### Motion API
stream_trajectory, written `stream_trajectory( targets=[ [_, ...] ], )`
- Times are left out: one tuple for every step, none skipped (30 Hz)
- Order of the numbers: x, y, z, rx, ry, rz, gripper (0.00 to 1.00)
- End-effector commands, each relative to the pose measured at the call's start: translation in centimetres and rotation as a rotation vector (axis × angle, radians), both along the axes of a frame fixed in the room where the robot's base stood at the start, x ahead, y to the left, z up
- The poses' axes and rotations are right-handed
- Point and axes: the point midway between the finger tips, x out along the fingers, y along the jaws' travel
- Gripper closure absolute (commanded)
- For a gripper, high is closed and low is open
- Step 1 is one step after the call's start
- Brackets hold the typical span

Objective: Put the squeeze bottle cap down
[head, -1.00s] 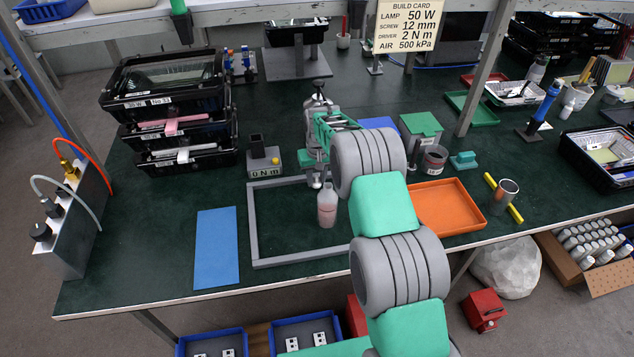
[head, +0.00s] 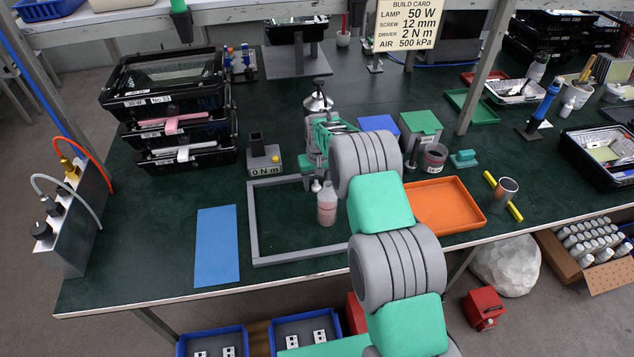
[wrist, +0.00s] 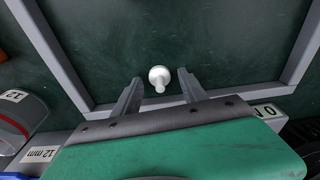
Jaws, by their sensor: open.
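The white squeeze bottle cap (wrist: 159,76) is between the spread fingers of my gripper (wrist: 160,92) in the wrist view, with space on both sides. My gripper is partly hidden by my arm there. The bottle does not show in the wrist view.
A blue mat (head: 217,247) lies left of the frame. An orange tray (head: 448,205) lies to the right. Behind stand a torque box (head: 264,160) and a screw cup (head: 434,157). The frame's interior is mostly clear.

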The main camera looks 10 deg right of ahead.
Motion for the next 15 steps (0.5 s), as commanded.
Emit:
stream_trajectory(
  targets=[
    [0.0,0.0,0.3,0.0,0.0,0.0,0.5],
    [0.0,0.0,0.6,0.0,-0.001,0.0,0.5],
    [0.0,0.0,0.8,0.0,-0.003,0.0,0.5],
    [0.0,0.0,1.3,0.0,-0.003,0.0,0.5],
    [0.0,0.0,1.8,0.0,-0.005,0.0,0.5],
    [-0.1,0.0,2.6,0.0,-0.006,0.0,0.5],
    [-0.2,0.0,3.4,0.0,-0.005,0.0,0.5],
    [-0.3,0.0,4.1,0.0,-0.006,0.0,0.5],
    [-0.5,0.0,5.2,0.0,-0.006,0.0,0.5],
    [-0.5,-0.1,6.0,0.0,-0.007,0.0,0.5],
    [-0.7,-0.1,6.8,0.0,-0.006,0.0,0.5],
    [-0.8,-0.1,7.8,0.0,-0.005,0.0,0.5],
    [-0.9,-0.1,8.6,0.0,-0.004,0.0,0.5],
    [-1.0,-0.1,9.2,0.0,-0.004,0.0,0.5],
    [-1.1,-0.1,10.0,0.0,-0.003,0.0,0.5]
  ],
)
